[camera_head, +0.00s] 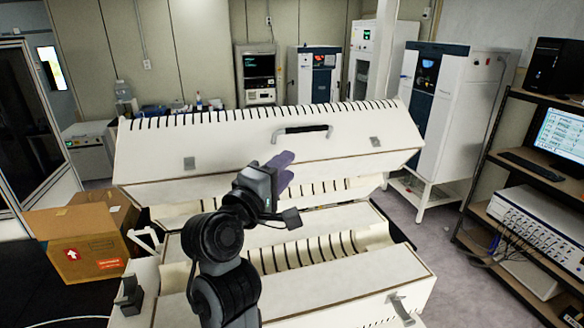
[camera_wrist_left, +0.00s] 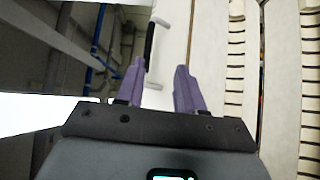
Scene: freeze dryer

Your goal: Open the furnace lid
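The furnace lid (camera_head: 225,145) is a long white cover with a slotted top edge. It stands raised and tilted, with a gap between it and the white furnace base (camera_head: 335,290). The lid's dark handle (camera_head: 302,130) is on its front face; it also shows in the left wrist view (camera_wrist_left: 150,42). My left gripper (camera_head: 287,161) has purple fingers and is just below the handle in the head view, in front of the lid. In the left wrist view its fingers (camera_wrist_left: 158,80) are apart, with nothing seen held between them. My right gripper is not in view.
A cardboard box (camera_head: 85,245) stands left of the furnace. White and blue cabinets (camera_head: 428,120) stand behind it. A shelf rack (camera_head: 530,185) with a monitor and instruments is at the right. Bare floor shows between the furnace and the rack.

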